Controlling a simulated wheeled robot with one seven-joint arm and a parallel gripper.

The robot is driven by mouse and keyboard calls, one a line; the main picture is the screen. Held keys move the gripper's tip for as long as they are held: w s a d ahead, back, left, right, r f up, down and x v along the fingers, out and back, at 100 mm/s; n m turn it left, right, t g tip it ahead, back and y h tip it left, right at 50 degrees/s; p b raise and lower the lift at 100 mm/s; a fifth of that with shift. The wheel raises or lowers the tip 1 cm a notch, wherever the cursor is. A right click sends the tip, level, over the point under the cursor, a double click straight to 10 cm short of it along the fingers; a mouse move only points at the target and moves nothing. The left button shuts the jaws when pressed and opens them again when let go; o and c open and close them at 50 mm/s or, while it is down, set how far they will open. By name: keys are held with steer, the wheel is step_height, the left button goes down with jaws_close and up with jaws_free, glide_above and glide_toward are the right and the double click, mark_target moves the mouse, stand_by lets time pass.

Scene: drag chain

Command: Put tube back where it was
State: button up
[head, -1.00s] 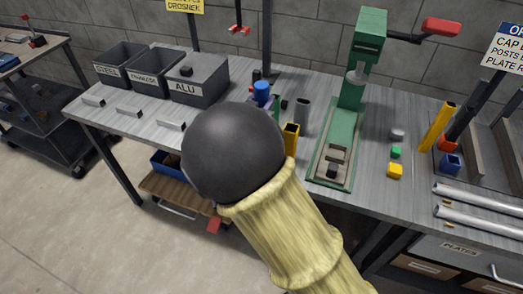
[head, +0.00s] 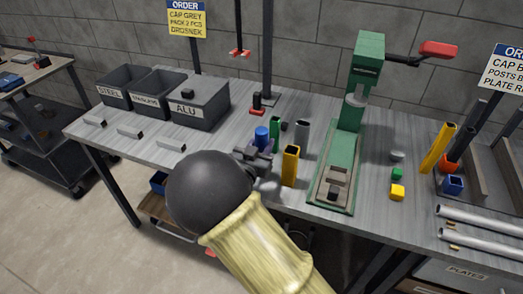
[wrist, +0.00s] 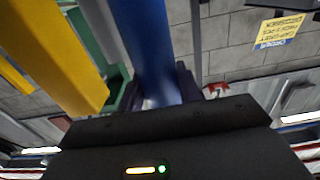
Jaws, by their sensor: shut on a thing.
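A blue tube (head: 261,137) stands roughly upright in my gripper (head: 262,158), which is shut on it above the bench. In the wrist view the blue tube (wrist: 147,45) runs up between the fingers (wrist: 160,92). Its lower end is hidden in the head view by the gripper, so I cannot tell whether it touches the bench. A yellow tube (head: 290,167) stands just right of the gripper. A green tube (head: 275,127) and a grey tube (head: 302,135) stand behind it. The yellow tube (wrist: 50,50) is large at left in the wrist view.
A green press (head: 350,125) stands right of the tubes. Bins marked STEEL (head: 118,92) and ALU (head: 200,103) are at the back left. A leaning yellow tube (head: 438,148) and small blocks (head: 397,192) lie to the right.

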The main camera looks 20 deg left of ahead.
step_height(320, 180, down, 2)
steer(key=shift+a+f, duration=0.1)
steer(key=shift+f, duration=0.1)
steer(key=shift+f, duration=0.1)
steer(key=o, duration=1)
steer(key=shift+o, duration=0.2)
steer(key=shift+s, duration=0.15)
steer(key=s, duration=1.1)
steer(key=shift+s+a, duration=0.35)
